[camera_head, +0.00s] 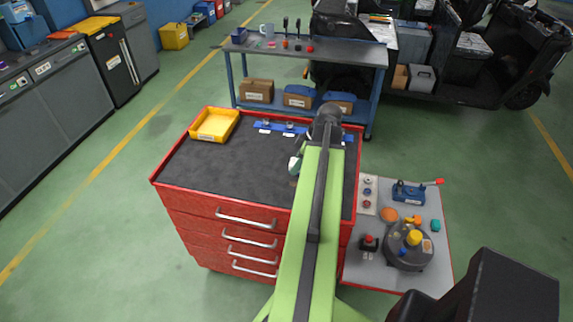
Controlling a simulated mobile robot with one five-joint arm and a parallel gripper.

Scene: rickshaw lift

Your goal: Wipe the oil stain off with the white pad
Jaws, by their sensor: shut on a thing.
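My green arm reaches over the red tool cabinet (180,185) with its dark grey top. My gripper (299,152) is low over the right part of that top, partly hidden behind my own arm. It is shut on a small white thing, which looks like the white pad (294,163). I cannot tell whether the pad touches the top. A small brownish patch just below the pad may be the oil stain (293,182); my arm hides its right side.
A yellow tray (214,125) sits at the top's back left corner. A blue strip (272,129) with small parts lies along the back edge. A grey side table (400,280) with several items is at the right. A blue workbench (345,52) stands behind. The top's left and middle are clear.

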